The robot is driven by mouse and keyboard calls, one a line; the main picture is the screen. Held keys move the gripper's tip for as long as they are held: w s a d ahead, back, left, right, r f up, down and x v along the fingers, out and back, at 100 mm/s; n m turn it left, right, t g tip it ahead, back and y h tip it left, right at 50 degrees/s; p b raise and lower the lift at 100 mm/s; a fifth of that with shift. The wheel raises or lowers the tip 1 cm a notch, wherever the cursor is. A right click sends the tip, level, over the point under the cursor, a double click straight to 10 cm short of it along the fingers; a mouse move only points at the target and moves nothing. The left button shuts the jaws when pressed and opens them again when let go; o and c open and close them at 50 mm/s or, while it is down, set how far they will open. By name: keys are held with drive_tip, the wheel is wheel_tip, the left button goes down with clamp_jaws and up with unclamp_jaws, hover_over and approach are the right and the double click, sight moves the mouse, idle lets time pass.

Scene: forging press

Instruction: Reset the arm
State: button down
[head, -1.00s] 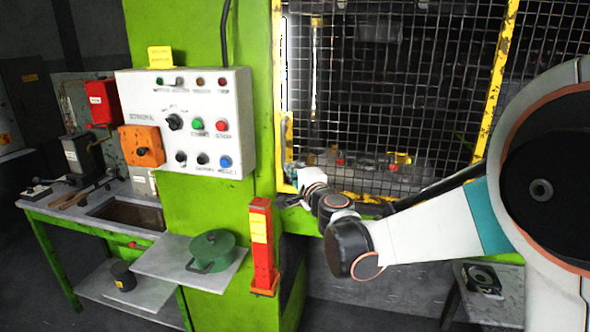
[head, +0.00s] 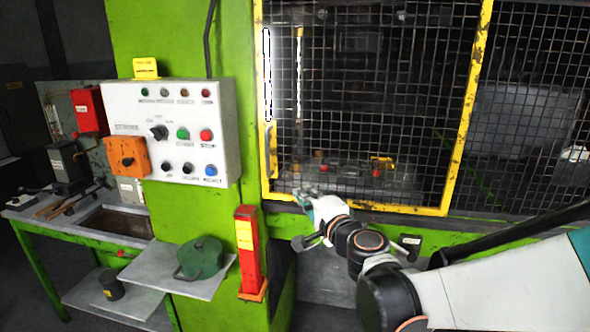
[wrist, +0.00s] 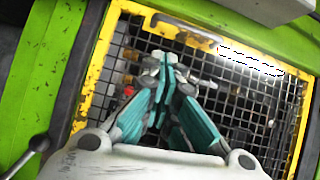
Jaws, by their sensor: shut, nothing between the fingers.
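My gripper (head: 304,193) is in front of the lower left corner of the yellow-framed mesh guard (head: 352,208). In the wrist view its teal fingers (wrist: 163,65) come together at the tips, shut and empty, with the mesh behind them. I cannot tell from these views how far the tips are from the mesh. My arm reaches in from the lower right of the head view.
A white control panel (head: 170,130) with knobs and buttons is on the green press column (head: 195,222), left of my gripper. Below it are a grey shelf with a green lidded pot (head: 201,258) and a red post (head: 248,250). A green-legged workbench (head: 75,228) stands at left.

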drive_tip(key=s+d+f+n+g+b, duration=0.1)
drive_tip(key=s+d+f+n+g, duration=0.15)
drive_tip(key=s+n, duration=0.35)
drive_tip(key=s+d+f+n+g, duration=0.1)
drive_tip(key=s+n+g, duration=0.2)
drive_tip(key=s, duration=0.5)
drive_tip(key=s+d+f+n+g+h, duration=0.1)
drive_tip(key=s+d+f+g+h, duration=0.1)
drive_tip(key=s+d, duration=0.4)
drive_tip(key=s+d+f+n+g+h, duration=0.2)
drive_tip(key=s+d+f+h, duration=0.2)
drive_tip(key=s, duration=0.5)
wheel_tip(320, 180, down, 2)
drive_tip(key=shift+s+d+f+n+h+b, duration=0.15)
drive_tip(key=shift+s+d+n+h+b, duration=0.25)
drive_tip(key=shift+d, duration=0.85)
drive_tip(key=shift+w, duration=0.15)
